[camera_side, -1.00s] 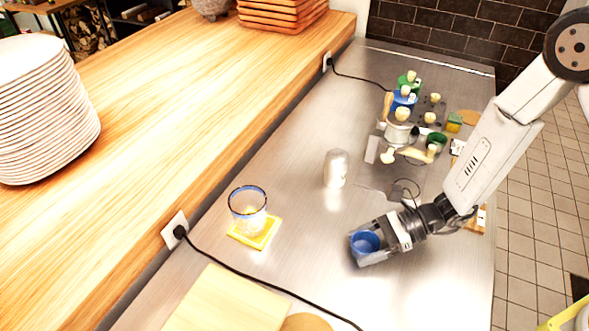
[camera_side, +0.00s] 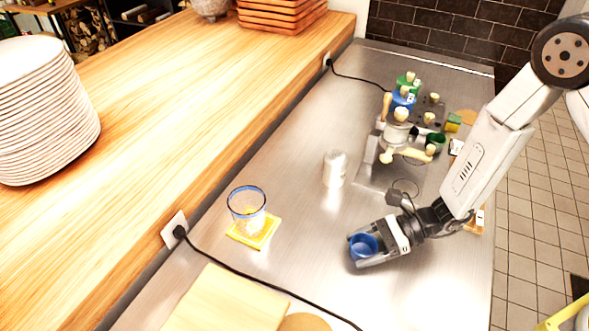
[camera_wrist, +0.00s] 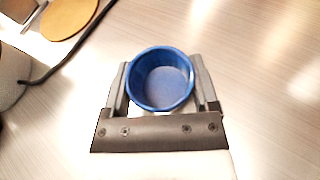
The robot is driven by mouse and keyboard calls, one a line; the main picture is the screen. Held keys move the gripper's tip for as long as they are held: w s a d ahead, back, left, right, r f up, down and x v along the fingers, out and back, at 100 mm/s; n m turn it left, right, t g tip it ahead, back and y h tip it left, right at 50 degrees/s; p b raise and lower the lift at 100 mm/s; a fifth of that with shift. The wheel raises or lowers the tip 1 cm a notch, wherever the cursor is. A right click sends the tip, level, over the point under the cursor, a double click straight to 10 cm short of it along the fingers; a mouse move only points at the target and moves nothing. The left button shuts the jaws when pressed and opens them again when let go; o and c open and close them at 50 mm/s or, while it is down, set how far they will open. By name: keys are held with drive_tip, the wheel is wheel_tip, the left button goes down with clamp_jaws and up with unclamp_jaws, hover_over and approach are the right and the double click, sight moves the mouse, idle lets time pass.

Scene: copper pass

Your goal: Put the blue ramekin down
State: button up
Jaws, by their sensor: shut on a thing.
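The blue ramekin (camera_side: 363,246) is upright and empty between the fingers of my gripper (camera_side: 362,250), over the steel counter (camera_side: 300,200) in the side view. In the wrist view the ramekin (camera_wrist: 160,80) sits between the two grey fingers of my gripper (camera_wrist: 161,88), one on each side, its open top facing the camera. My gripper is shut on it. The ramekin's base is hidden, so I cannot tell whether it touches the counter.
A metal shaker (camera_side: 335,169) stands behind the gripper. A blue-rimmed glass (camera_side: 247,207) stands on a yellow coaster (camera_side: 241,238) to the left. A black cable (camera_side: 270,292) and a cutting board (camera_side: 225,302) lie in front. Several bottles stand at the back.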

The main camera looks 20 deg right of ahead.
drive_tip(key=shift+f, duration=0.55)
drive_tip(key=o, duration=1.1)
drive_tip(key=shift+o, duration=0.2)
drive_tip(key=shift+r, duration=0.15)
drive_tip(key=shift+a+r, duration=0.1)
drive_tip(key=shift+r, duration=0.3)
drive_tip(key=v, duration=1.2)
drive_tip(key=shift+w+r, duration=0.1)
drive_tip(key=shift+r, duration=0.1)
